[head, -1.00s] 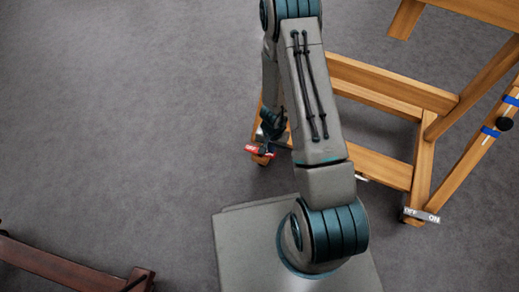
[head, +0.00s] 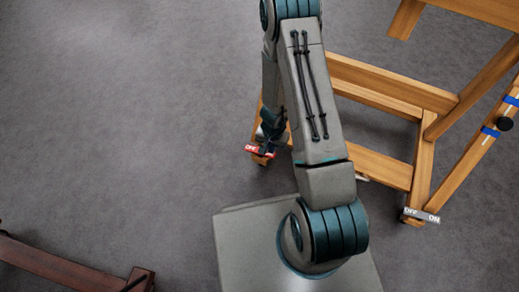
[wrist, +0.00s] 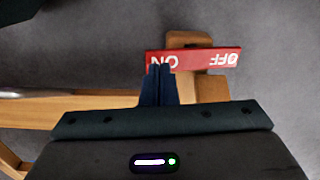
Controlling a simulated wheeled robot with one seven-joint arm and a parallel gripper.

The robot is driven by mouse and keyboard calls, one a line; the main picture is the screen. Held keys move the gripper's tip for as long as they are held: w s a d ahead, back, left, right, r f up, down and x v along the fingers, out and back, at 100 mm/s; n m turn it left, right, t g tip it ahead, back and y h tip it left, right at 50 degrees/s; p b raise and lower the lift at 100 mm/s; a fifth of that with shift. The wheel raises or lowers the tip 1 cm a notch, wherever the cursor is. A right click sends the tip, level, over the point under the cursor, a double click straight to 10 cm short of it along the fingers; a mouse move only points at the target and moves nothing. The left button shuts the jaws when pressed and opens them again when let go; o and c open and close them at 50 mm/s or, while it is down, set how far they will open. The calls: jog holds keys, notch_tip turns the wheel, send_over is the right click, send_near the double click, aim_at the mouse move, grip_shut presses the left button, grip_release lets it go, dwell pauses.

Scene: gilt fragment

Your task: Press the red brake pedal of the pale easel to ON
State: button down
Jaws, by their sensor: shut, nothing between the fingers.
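The pale wooden easel (head: 390,92) stands to the right of and behind my arm in the head view. Its red brake pedal (head: 252,148) is low at the easel's left foot, partly hidden by my gripper (head: 264,148). In the wrist view the red pedal (wrist: 205,59) lies across the wooden foot, with ON at its left end and OFF at its right, both upside down. My gripper (wrist: 160,68) is shut and empty, its fingertips over the ON end. I cannot tell whether the tips touch the pedal.
A grey pedal (head: 421,215) marked OFF and ON is at the easel's right foot. A dark reddish wooden frame (head: 75,268) lies at the lower left. Grey floor is open to the left. An easel rail (wrist: 40,110) runs left in the wrist view.

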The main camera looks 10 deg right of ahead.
jog(key=shift+f+b, duration=1.25)
jog(key=shift+f, duration=0.15)
dwell(0.4)
jog(key=shift+r+p, duration=3.05)
jog(key=shift+r, duration=0.55)
